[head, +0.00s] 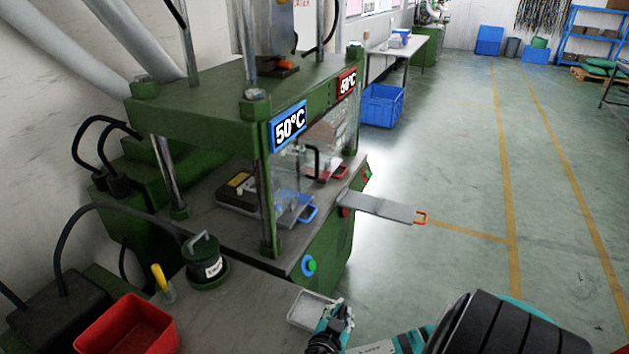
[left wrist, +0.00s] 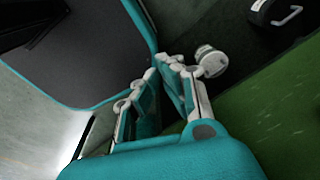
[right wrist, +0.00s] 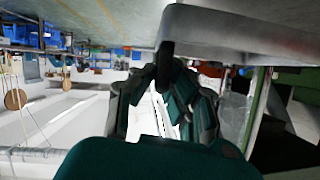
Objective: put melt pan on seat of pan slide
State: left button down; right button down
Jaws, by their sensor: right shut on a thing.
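The melt pan (head: 313,308), a small shallow light-grey rectangular pan, is at the bottom of the head view, beside the bench's front edge. My right gripper (head: 340,318) is shut on its near side. In the right wrist view the grey pan (right wrist: 250,32) extends from the fingertips (right wrist: 167,62) across the top right. A flat grey slide (head: 380,207) with an orange handle sticks out from the press; I take it for the pan slide. The pan is apart from it, nearer to me. My left gripper (left wrist: 158,70) shows only in its wrist view, fingertips together and empty.
The green press (head: 200,100) with two 50°C displays stands behind the pan. Blue- and red-handled plates lie inside it. A red bin (head: 128,326), a yellow-handled tool (head: 162,280) and a dark green lidded pot (head: 204,262) are on the bench. Floor to the right is clear.

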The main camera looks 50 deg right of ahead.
aim_at(360, 200)
jog(key=l+z, duration=0.1)
jog(key=l, duration=1.1)
jog(key=i+l+z, duration=0.1)
jog(key=l, duration=1.1)
